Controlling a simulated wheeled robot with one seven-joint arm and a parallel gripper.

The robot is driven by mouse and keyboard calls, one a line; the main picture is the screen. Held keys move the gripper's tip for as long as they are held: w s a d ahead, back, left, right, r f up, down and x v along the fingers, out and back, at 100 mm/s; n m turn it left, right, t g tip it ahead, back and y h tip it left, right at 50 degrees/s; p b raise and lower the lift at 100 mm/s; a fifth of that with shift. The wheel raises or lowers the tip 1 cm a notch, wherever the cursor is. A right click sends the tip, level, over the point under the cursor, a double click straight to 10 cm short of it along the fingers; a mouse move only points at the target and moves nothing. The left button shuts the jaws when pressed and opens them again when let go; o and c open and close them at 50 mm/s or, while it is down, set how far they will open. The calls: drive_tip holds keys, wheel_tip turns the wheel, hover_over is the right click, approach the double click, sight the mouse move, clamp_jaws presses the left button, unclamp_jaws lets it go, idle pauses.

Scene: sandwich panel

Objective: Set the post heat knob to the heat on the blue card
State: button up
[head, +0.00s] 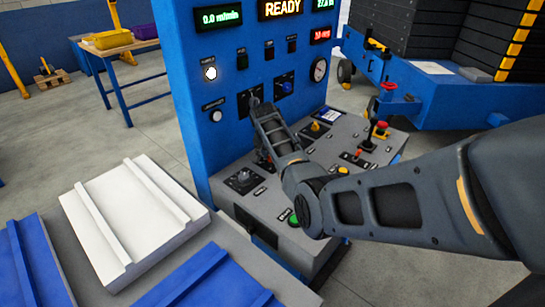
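My gripper (262,108) is at the lower front of the blue control cabinet (186,60), reaching up and left from my arm. Its tips are close to a dark fitting on the panel and partly hide it. I cannot tell whether they touch it or whether they are open or shut. A small white-and-blue card (327,115) lies on the desk.
The grey desk (225,200) carries a green button (293,220) and red-topped controls (380,128). A round gauge (319,70) and a lit READY display (281,9) are on the cabinet. White (150,225) and blue panels (205,280) lie at front left. A blue cart (450,105) stands behind.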

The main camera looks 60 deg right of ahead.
drive_tip(key=m+g+b, duration=0.1)
drive_tip(key=m, duration=0.1)
drive_tip(key=m+b, duration=0.2)
drive_tip(key=shift+w+f+g, duration=0.15)
drive_tip(key=shift+f+g, duration=0.05)
drive_tip(key=shift+g, duration=0.2)
drive_tip(key=shift+r+m+g+b, duration=0.1)
drive_tip(key=shift+m+g+b, duration=0.3)
drive_tip(key=shift+m+b, duration=0.7)
drive_tip(key=o, duration=1)
drive_tip(key=shift+r, duration=0.1)
drive_tip(key=shift+w+r, duration=0.1)
drive_tip(key=v, duration=0.7)
drive_tip(key=shift+a+r, duration=0.1)
drive_tip(key=shift+r, duration=0.2)
